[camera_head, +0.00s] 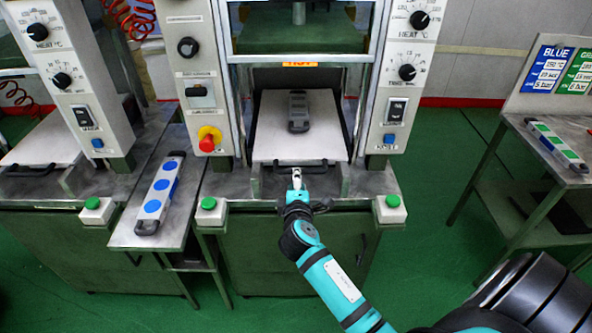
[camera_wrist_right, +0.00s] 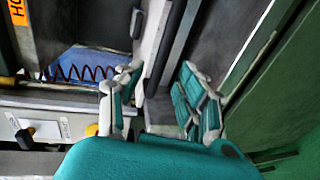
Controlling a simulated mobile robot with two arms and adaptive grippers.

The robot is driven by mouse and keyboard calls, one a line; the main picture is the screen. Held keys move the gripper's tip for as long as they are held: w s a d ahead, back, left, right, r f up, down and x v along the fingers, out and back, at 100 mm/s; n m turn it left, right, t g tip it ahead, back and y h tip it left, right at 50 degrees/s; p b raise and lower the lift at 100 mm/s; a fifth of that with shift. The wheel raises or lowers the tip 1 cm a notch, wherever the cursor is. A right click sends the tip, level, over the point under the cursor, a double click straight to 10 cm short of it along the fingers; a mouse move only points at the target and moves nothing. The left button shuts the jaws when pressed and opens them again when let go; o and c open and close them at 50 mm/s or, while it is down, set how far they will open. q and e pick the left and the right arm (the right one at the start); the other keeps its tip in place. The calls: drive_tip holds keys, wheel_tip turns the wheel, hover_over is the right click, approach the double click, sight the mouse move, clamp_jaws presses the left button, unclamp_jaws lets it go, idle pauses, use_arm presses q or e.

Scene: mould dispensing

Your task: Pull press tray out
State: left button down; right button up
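The press tray (camera_head: 270,145) is a pale flat plate in the opening of the middle press, with a dark handle (camera_head: 318,164) along its front edge. A grey mould (camera_head: 298,112) lies on the tray. My right gripper (camera_head: 297,173) is at the middle of the handle in the head view. In the right wrist view its two fingers (camera_wrist_right: 160,80) stand apart, and a dark bar, which looks like the handle (camera_wrist_right: 171,42), runs near and between the tips. Whether they touch it I cannot tell. My left gripper is not in view.
An orange HOT label (camera_head: 299,64) sits above the opening. A mould with blue discs (camera_head: 160,190) lies on the side shelf at left. A mould with green patches (camera_head: 556,146) lies on the right table (camera_head: 515,122). Green buttons (camera_head: 390,202) (camera_head: 208,204) flank the press front.

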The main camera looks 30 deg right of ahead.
drive_tip(key=x, duration=0.5)
drive_tip(key=shift+w, duration=0.25)
clamp_jaws()
idle(0.4)
